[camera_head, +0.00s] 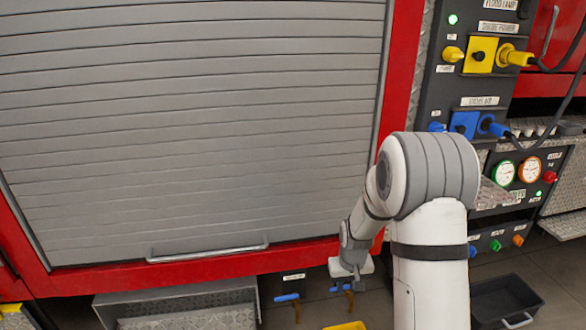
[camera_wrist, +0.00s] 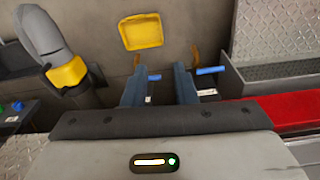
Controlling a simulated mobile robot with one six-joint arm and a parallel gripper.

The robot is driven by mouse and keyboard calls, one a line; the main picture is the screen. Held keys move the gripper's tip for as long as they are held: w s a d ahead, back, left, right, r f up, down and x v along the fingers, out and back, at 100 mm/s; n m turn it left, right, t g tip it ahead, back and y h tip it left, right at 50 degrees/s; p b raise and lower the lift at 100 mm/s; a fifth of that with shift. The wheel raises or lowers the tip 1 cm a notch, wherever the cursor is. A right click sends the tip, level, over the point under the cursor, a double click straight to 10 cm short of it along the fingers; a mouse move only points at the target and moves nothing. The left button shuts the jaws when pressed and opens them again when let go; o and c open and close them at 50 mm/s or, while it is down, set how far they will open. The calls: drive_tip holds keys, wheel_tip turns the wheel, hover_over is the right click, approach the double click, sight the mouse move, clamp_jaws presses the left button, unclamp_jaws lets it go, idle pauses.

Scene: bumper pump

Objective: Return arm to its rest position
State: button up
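My white and grey arm rises in the lower right of the head view and bends down to the left. My gripper (camera_head: 352,279) hangs low in front of the red lower edge of the truck, next to the blue-handled valves. In the wrist view, the two fingers of my gripper (camera_wrist: 160,82) stand apart with a clear gap. Nothing is held between them. One blue handle (camera_wrist: 154,77) shows in the gap, beyond the fingers; whether it touches them I cannot tell.
A grey roller shutter (camera_head: 190,120) with a bar handle fills the left. A yellow tray (camera_wrist: 141,32) and a black bin (camera_head: 503,300) lie low down. Another blue handle (camera_wrist: 210,70) is beside the fingers.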

drive_tip(key=s+r+p, duration=0.4)
drive_tip(key=s+r, duration=0.1)
drive_tip(key=r, duration=0.7)
drive_tip(key=s+r+p, duration=0.4)
drive_tip(key=s+r, duration=0.1)
drive_tip(key=r, duration=0.7)
drive_tip(key=s+r+m+t+p, duration=0.1)
drive_tip(key=s+r+p, duration=0.5)
drive_tip(key=s+r, duration=0.7)
drive_tip(key=shift+s+r+p, duration=0.3)
drive_tip(key=shift+s+p, duration=0.1)
drive_tip(key=shift+s, duration=0.2)
